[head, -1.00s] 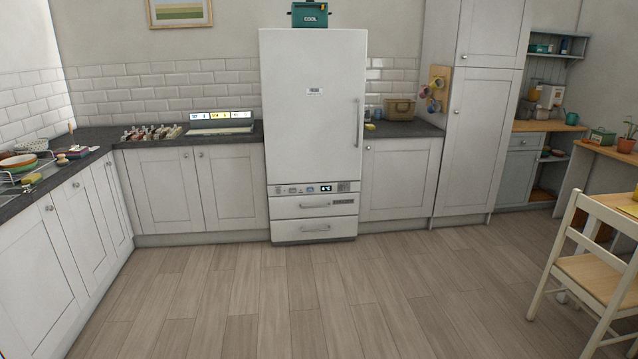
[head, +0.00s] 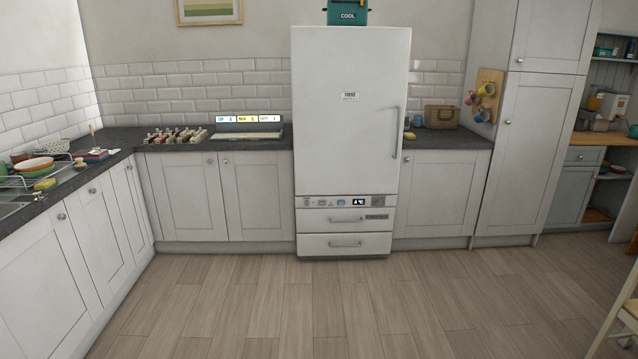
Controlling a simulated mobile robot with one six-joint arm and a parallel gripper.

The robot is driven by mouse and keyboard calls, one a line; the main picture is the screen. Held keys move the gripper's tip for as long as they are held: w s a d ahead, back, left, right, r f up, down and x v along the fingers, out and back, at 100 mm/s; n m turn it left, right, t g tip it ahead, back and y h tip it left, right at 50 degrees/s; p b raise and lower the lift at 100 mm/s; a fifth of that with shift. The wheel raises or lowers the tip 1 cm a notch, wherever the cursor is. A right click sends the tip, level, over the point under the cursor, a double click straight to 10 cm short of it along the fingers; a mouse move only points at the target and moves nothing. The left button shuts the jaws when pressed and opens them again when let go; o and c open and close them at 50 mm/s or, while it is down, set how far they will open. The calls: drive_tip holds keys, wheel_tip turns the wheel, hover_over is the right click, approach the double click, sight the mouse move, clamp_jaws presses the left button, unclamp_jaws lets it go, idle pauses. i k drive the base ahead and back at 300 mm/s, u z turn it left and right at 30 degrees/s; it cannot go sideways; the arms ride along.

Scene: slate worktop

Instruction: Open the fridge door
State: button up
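The white fridge (head: 345,130) stands upright against the back wall, between two stretches of counter. Its large upper door is shut. A vertical bar handle (head: 395,132) is on the right side of that door. Below the door is a control strip (head: 345,202) with a small lit display. Two drawers (head: 345,230) with horizontal handles sit at the bottom, both shut. My gripper is not in view.
Wooden floor (head: 290,300) is clear up to the fridge. Counters (head: 60,195) with a dish rack run along the left. A tall cabinet (head: 530,130) stands to the right. Part of a chair (head: 622,318) shows at the lower right. A green box (head: 348,13) sits on the fridge.

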sight(350, 82)
drive_tip(key=u, duration=0.3)
drive_tip(key=i, duration=3.75)
drive_tip(key=z, duration=0.2)
